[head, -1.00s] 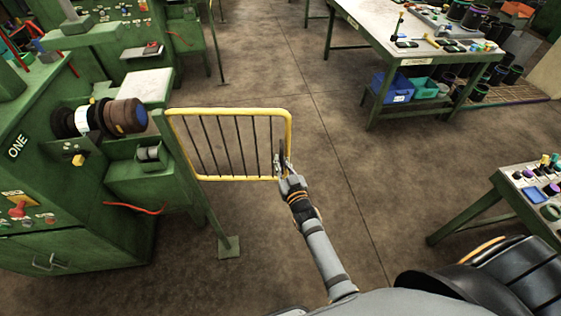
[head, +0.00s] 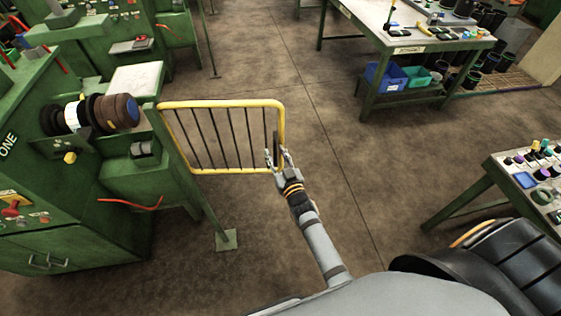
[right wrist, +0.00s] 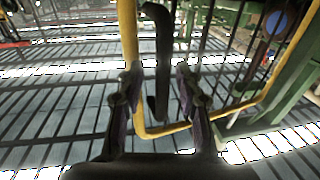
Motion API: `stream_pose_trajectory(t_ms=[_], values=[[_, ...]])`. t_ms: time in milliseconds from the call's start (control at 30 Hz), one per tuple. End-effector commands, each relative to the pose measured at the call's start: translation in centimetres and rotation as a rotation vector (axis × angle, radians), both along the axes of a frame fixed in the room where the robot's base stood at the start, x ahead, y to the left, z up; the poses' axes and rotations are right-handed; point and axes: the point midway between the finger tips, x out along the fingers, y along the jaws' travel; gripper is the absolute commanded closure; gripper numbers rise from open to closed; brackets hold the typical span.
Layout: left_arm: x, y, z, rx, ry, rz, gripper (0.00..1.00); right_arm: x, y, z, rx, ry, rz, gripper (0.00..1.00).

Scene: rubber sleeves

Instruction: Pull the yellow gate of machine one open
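The yellow gate (head: 222,103) has a yellow frame with dark bars. It hangs from a green post (head: 190,180) beside machine one (head: 45,165) and stands out to the right over the floor, swung away from the machine's front. A dark upright handle (head: 277,148) is at its free end; it also shows in the right wrist view (right wrist: 161,50). My right gripper (head: 277,154) is at this handle with its fingers spread. In the right wrist view the handle stands between the two fingers (right wrist: 159,88), with gaps on both sides. My left gripper is out of view.
A workbench (head: 400,47) with bins below stands at the back right. Another table (head: 497,170) with small parts is at the right edge. The floor (head: 330,120) between the gate and the benches is clear. The post's foot plate (head: 226,240) is on the floor.

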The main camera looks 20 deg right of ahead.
Motion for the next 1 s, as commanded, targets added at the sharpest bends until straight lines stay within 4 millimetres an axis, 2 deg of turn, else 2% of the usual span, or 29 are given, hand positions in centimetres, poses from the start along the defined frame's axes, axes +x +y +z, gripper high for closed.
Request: stream_pose_trajectory(t_ms=[300, 500, 633, 1000], values=[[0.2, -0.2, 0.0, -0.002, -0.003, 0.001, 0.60, -7.4, -0.4, -0.1, -0.001, 0.004, -0.001, 0.65], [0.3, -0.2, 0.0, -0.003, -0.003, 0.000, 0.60, -10.6, -0.5, -0.1, -0.001, 0.002, -0.001, 0.65], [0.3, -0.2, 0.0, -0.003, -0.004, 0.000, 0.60, -11.3, -0.5, 0.0, -0.001, 0.000, 0.000, 0.65], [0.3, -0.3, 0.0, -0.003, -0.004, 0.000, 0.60, -11.3, -0.5, 0.0, -0.001, 0.000, 0.000, 0.65]])
